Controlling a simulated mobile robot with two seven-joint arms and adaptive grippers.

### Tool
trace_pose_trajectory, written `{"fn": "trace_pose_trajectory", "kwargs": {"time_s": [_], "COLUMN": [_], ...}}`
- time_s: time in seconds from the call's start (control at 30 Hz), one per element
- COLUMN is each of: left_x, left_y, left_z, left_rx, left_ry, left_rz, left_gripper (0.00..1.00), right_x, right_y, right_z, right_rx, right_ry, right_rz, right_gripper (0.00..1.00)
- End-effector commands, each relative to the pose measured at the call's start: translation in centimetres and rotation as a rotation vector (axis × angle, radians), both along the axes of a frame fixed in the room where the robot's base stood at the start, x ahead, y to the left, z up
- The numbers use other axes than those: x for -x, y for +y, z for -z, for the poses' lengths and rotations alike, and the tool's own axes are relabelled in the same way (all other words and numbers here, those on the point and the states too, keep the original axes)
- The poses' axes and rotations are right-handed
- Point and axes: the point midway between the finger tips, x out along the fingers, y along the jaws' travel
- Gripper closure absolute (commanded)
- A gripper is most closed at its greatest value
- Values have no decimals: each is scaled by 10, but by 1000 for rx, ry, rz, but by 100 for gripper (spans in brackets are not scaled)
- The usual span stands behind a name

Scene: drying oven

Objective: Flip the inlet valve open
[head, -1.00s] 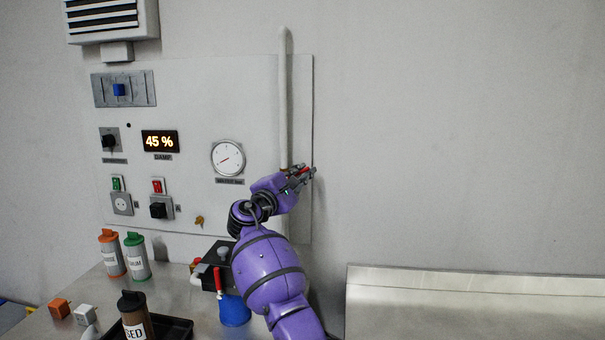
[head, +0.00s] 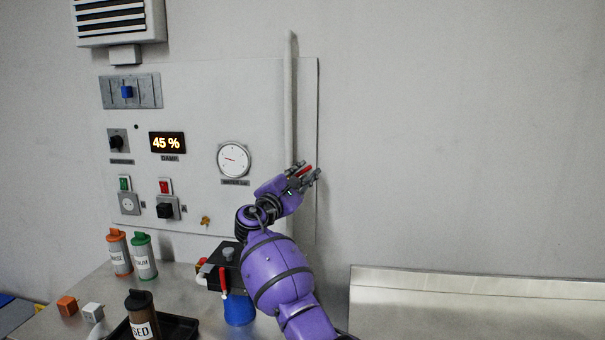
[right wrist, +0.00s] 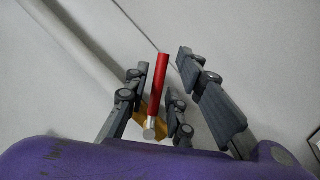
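The inlet valve's red lever (head: 306,171) shows beside the white vertical pipe (head: 290,110) at the panel's right edge. In the right wrist view the red lever (right wrist: 159,85) has a pale metal end, with a brass-coloured body (right wrist: 153,122) behind it. The lever lies at an angle to the pipe (right wrist: 72,50). My right gripper (head: 304,174) is at the valve. In the wrist view its fingers (right wrist: 161,66) are spread on both sides of the lever, with gaps visible; I cannot tell whether any finger touches it. My left gripper is not in view.
The panel holds a round gauge (head: 234,159), a 45 % display (head: 167,143) and switches. Wall right of the panel is clear.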

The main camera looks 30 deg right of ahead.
Motion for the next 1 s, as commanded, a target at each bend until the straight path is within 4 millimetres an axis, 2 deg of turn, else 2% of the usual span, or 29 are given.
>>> {"fn": "trace_pose_trajectory", "kwargs": {"time_s": [0.37, 0.47, 0.8, 1.0], "left_x": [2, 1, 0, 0], "left_y": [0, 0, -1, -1], "left_z": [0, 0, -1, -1], "left_rx": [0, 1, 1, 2], "left_ry": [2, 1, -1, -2], "left_rz": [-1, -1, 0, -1], "left_gripper": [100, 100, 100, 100], "right_x": [2, 8, 47, 62], "right_y": [3, 14, 70, 92], "right_z": [-1, 2, 18, 24], "right_rx": [0, -1, -1, 0], "right_ry": [-4, -5, -3, -2], "right_rz": [-1, -4, -4, -2], "right_gripper": [73, 73, 73, 73]}}
